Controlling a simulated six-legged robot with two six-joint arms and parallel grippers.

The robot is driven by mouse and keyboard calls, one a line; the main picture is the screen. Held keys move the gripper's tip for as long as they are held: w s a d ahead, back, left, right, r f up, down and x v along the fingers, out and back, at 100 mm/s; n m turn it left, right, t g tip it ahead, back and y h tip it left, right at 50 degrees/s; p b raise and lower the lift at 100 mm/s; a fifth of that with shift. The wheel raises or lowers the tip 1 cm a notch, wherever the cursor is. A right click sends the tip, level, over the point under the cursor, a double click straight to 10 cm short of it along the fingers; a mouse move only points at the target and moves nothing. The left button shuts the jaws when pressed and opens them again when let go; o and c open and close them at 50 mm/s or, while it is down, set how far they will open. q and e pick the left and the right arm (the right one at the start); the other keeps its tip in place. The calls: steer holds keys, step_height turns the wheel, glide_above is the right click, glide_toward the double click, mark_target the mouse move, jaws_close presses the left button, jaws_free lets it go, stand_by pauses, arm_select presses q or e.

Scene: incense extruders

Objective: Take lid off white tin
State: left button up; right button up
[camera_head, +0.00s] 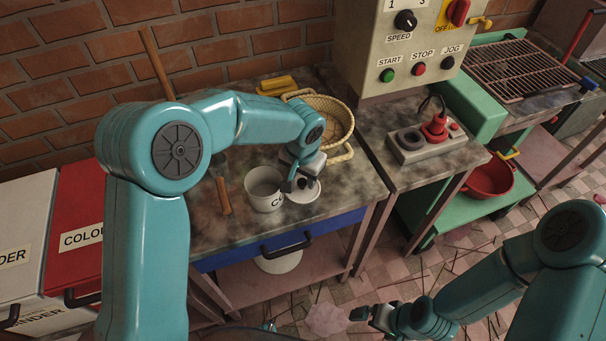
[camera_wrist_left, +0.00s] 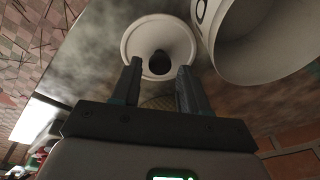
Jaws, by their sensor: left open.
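The white tin (camera_head: 262,199) stands upright and uncovered on the worktable, with part of a dark letter label showing. It also shows in the left wrist view (camera_wrist_left: 265,72) at the upper right, its mouth open. The round white lid (camera_head: 309,195) lies on the tabletop just right of the tin; in the left wrist view the lid (camera_wrist_left: 135,42) shows its dark knob (camera_wrist_left: 158,62). My left gripper (camera_head: 294,184) is over the lid, fingers apart near the knob, holding nothing. My right gripper (camera_head: 364,313) is low over the floor, away from the table; its jaw gap is unclear.
A wicker basket (camera_head: 338,112) and a yellow object (camera_head: 277,86) are at the table's back. A wooden-handled tool (camera_head: 223,196) lies left of the tin. The control box (camera_head: 400,50) stands at back right above a socket block (camera_head: 424,146). The table's front right is clear.

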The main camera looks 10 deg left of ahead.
mark_target(302, 193)
arm_select(q)
step_height(302, 193, up, 12)
steer(key=s, duration=0.2)
steer(key=shift+d+f, duration=0.15)
steer(key=shift+f, duration=0.05)
steer(key=shift+w, duration=0.1)
